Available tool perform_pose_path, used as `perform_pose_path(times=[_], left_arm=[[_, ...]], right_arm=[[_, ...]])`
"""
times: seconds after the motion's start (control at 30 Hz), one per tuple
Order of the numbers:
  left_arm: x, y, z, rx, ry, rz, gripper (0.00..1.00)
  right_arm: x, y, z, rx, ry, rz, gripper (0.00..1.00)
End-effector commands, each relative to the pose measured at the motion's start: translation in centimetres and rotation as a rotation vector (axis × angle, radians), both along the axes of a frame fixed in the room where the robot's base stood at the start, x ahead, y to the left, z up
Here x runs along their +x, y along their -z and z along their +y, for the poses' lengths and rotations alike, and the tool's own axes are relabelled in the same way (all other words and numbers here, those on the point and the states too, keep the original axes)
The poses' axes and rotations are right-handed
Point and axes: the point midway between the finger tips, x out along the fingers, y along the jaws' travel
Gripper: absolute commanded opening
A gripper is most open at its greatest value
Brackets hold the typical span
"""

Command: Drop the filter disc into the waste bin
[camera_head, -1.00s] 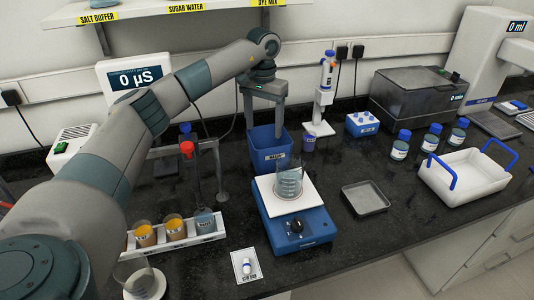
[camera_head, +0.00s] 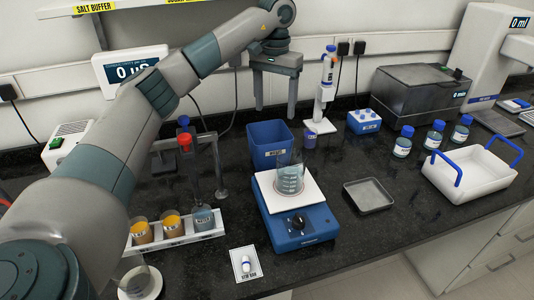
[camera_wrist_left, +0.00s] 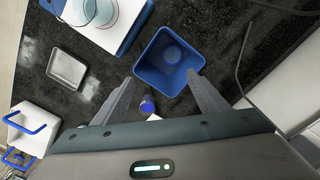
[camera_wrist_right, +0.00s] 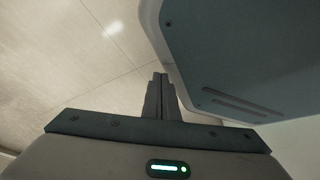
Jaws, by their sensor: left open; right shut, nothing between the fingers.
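The blue waste bin (camera_head: 269,146) stands upright on the black counter behind the stirrer. In the left wrist view the open bin (camera_wrist_left: 148,78) shows from above. A round, slightly paler patch (camera_wrist_left: 172,54) lies on its floor; I cannot tell whether this is the filter disc. I see no clear filter disc elsewhere. My left gripper (camera_head: 275,98) is open and empty, raised above and behind the bin; its fingers (camera_wrist_left: 160,84) are apart in its wrist view. My right gripper (camera_wrist_right: 160,80) is shut and empty, away from the counter things.
A blue stirrer (camera_head: 300,224) with a beaker (camera_head: 289,179) stands in front of the bin. A pipette stand (camera_head: 321,125) is right of the bin; a grey tray (camera_head: 369,195) and white basket (camera_head: 468,177) are farther right. A rack of beakers (camera_head: 175,240) is left.

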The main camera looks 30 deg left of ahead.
Motion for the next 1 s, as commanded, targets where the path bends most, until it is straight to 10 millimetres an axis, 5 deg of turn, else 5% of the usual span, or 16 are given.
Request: perform_pose_path(times=[0.2, 0.5, 1.0], left_arm=[[0.1, -2.2, -4.0, 0.000, 0.004, -0.003, 0.67], [0.1, -4.4, -7.4, 0.000, 0.002, -0.002, 0.67], [0.1, -4.8, -8.0, 0.000, 0.001, 0.000, 0.67]], right_arm=[[3.8, -0.6, 1.6, 0.029, -0.003, -0.095, 0.00], [5.7, -1.3, 2.3, 0.044, -0.003, -0.143, 0.00], [6.0, -1.5, 2.4, 0.046, -0.003, -0.152, 0.00]])
